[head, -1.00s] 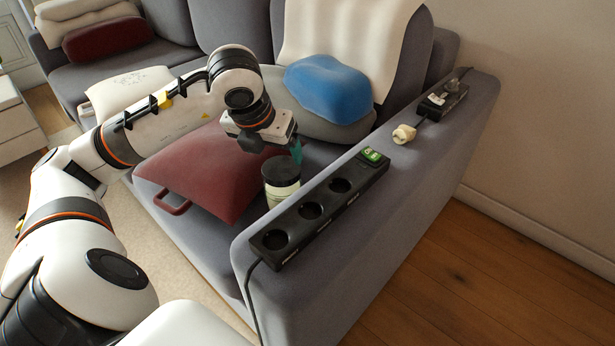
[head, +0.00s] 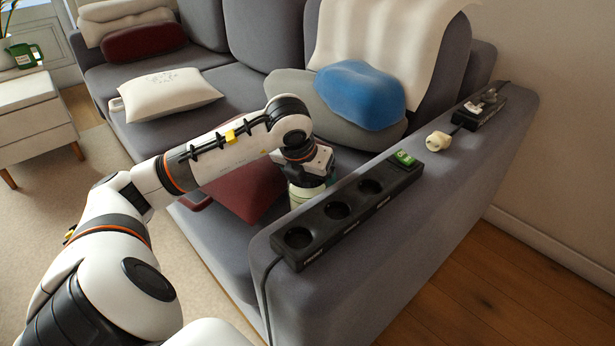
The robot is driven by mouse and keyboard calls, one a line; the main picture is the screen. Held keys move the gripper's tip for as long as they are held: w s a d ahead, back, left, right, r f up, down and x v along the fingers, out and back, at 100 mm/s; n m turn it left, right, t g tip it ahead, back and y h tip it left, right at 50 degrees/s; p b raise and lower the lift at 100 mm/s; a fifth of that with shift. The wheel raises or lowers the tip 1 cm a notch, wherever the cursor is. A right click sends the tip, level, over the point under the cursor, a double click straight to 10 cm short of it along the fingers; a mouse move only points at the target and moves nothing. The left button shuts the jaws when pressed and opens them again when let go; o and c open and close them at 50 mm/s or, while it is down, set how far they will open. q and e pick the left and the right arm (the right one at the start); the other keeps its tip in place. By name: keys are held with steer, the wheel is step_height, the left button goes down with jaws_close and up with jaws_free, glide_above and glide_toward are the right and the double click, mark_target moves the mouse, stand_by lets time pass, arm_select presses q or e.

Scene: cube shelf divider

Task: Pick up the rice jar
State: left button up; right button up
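The rice jar (head: 300,196) stands on the sofa seat, just behind the near armrest. Its pale lower side shows beside the power strip, and its top is mostly covered by my gripper. My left gripper (head: 312,178) is over the jar's top, coming down from above. Its fingers are hidden by the gripper body and the jar, so I cannot see whether they touch or grip it. My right gripper is not in view.
A black power strip (head: 345,210) lies on the armrest (head: 420,235), close to the jar. A dark red cushion (head: 243,190) is left of the jar, partly under my arm. A blue cushion (head: 360,95) rests on a grey one (head: 300,95) behind.

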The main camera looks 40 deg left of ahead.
arm_select(q)
steer(key=c, duration=1.7)
steer(key=shift+r, duration=0.1)
steer(key=shift+c, duration=0.2)
